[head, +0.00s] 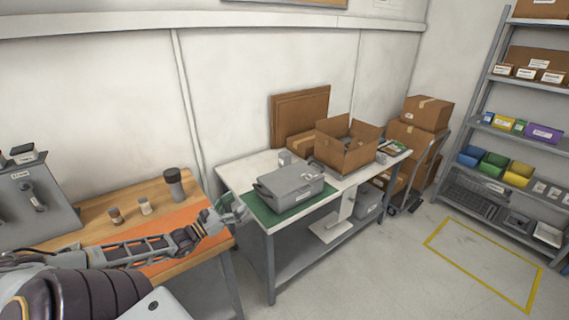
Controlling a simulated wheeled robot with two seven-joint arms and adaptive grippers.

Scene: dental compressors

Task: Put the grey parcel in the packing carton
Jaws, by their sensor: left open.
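A grey box-like parcel (290,187) with a small white label lies on the green mat (258,214) at the near left of the white table. The open brown packing carton (345,155) stands behind and to the right of it, flaps up; its inside is mostly hidden. My left gripper (232,208) is open and empty, left of the parcel and apart from it, by the gap between the wooden bench and the white table. My right gripper is not in view.
The wooden bench (150,190) at left holds a dark cylinder (174,184) and small jars. Flat cardboard (299,113) leans behind the carton. Stacked boxes (427,113) stand on a cart at right. Floor inside the yellow outline (485,262) is clear.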

